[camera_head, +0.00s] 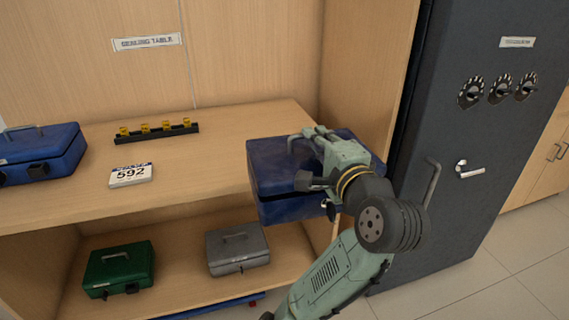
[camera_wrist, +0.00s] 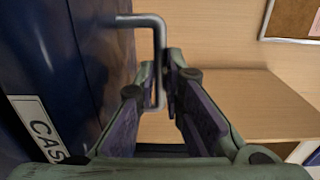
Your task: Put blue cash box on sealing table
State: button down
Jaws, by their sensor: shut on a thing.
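A blue cash box (camera_head: 277,172) is at the right end of the wooden sealing table (camera_head: 210,160), overlapping its front edge in the head view. I cannot tell whether its base touches the top. My gripper (camera_head: 312,140) is shut on the box's metal handle. In the wrist view, the fingertips (camera_wrist: 166,85) close around the bent handle (camera_wrist: 158,45), with the dark blue box (camera_wrist: 70,75) and part of its label to the left. A second blue cash box (camera_head: 40,150) stands at the table's left end. A sign (camera_head: 147,42) above reads "SEALING TABLE".
A black strip with yellow pieces (camera_head: 157,132) and a "592" card (camera_head: 130,175) lie on the table. A green box (camera_head: 118,268) and a grey box (camera_head: 237,248) stand on the shelf below. A dark safe (camera_head: 480,140) stands at right. Table space left of the held box is clear.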

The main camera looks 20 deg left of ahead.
aim_at(272, 137)
jog(key=shift+w+a+f+p, duration=0.4)
jog(key=shift+w+a+f, duration=0.35)
jog(key=shift+w+a, duration=1.05)
jog(key=shift+w+a+f+p, duration=0.45)
jog(key=shift+w+a+f, duration=0.45)
jog(key=shift+a, duration=1.55)
jog(key=shift+w+a+f+p, duration=0.4)
jog(key=shift+w+a+f, duration=0.15)
jog(key=shift+w+a, duration=1.35)
jog(key=shift+s+a, duration=0.25)
jog(key=shift+s, duration=0.05)
jog(key=c, duration=2.1)
grip_release()
jog(key=shift+w+f, duration=0.1)
jog(key=shift+f, duration=0.3)
jog(key=shift+c, duration=0.2)
jog(key=o, duration=0.4)
jog(key=shift+o, duration=0.2)
jog(key=shift+r, duration=0.15)
